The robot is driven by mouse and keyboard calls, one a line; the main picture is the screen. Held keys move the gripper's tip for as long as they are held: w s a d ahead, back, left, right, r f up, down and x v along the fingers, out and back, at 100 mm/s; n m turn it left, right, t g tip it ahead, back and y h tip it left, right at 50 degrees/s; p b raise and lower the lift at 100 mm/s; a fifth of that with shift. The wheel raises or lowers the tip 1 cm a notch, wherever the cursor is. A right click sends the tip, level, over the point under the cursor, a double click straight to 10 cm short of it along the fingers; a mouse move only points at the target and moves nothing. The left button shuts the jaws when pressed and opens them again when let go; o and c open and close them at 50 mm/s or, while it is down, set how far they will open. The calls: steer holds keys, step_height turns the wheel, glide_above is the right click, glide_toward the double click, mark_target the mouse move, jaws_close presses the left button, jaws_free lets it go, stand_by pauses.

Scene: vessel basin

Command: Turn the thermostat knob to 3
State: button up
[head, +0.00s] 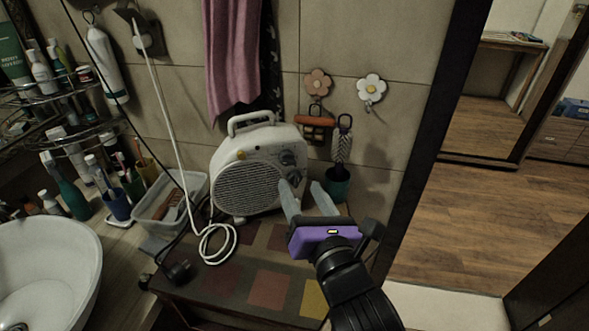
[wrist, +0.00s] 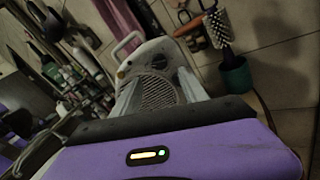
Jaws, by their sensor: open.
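A white fan heater (head: 249,193) with a top handle and round grille stands on the patchwork-topped surface against the tiled wall. A grey thermostat knob (head: 288,158) is at the upper right of its front. Its markings are too small to read. My gripper (head: 302,184) is open and empty in front of the heater's right side, below and to the right of the knob. In the wrist view, the heater (wrist: 158,89) lies beyond the two pale fingers of my gripper (wrist: 160,78).
A dark green pot (head: 338,187) with a hairbrush stands right of the heater. A white cable (head: 182,150) hangs down the wall and coils before the heater. A clear bin (head: 160,211) stands at left, beside a white basin (head: 45,270).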

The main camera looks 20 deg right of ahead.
mark_target(287, 160)
steer(key=shift+w+d+p, duration=0.2)
steer(key=shift+w+p, duration=0.05)
steer(key=shift+w, duration=1.55)
steer(key=shift+w+d+p, duration=0.15)
steer(key=shift+w+p, duration=0.1)
steer(key=shift+w, duration=1.5)
jaws_close()
